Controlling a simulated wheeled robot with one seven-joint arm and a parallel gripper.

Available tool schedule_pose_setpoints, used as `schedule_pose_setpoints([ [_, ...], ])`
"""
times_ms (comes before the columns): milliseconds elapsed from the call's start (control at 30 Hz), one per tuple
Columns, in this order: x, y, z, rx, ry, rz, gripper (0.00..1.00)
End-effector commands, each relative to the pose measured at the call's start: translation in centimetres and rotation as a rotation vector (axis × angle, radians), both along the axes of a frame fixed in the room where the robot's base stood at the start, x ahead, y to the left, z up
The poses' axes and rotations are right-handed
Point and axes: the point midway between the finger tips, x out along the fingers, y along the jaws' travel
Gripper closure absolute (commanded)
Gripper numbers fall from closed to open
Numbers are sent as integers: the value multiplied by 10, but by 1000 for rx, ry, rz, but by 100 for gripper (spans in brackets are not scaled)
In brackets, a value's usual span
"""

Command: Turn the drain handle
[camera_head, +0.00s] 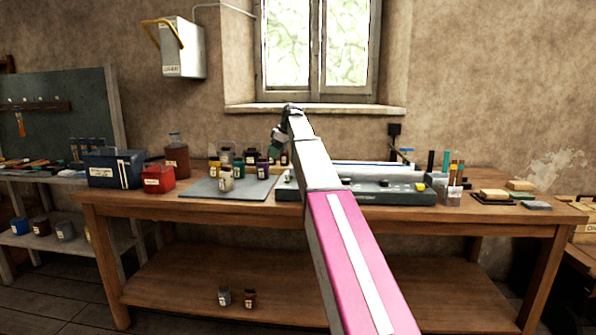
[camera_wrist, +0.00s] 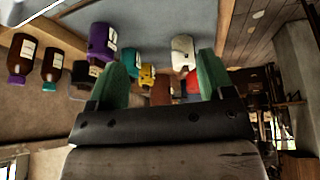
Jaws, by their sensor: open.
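A long grey basin (camera_head: 385,195) lies on the workbench, partly hidden behind my arm. A small yellow piece (camera_head: 420,187) sits at its right end; I cannot tell whether it is the drain handle. My gripper (camera_head: 279,138) is raised above the bench near the basin's left end, small and dark in the head view. In the wrist view my gripper (camera_wrist: 163,78) shows two green fingertips wide apart with nothing held between them. That view is upside down, with bottles beyond the fingers, and no handle can be made out there.
Several small bottles (camera_head: 226,180) stand on a grey mat (camera_head: 205,187) left of the basin. A red container (camera_head: 158,180) and a blue box (camera_head: 113,170) are further left. A wall box (camera_head: 183,48) has a yellow lever.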

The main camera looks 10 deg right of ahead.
Motion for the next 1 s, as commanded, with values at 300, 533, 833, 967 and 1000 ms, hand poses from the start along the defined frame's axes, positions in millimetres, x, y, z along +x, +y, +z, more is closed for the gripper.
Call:
schedule_pose_setpoints([
  [300, -31, -63, 17, -6, 53, 182, 26],
  [533, -30, -53, -5, -5, 55, 186, 26],
  [833, -23, -34, -54, -6, 55, 183, 26],
  [967, -20, -28, -69, -6, 54, 183, 26],
  [1000, -20, -27, -73, -6, 54, 183, 26],
])
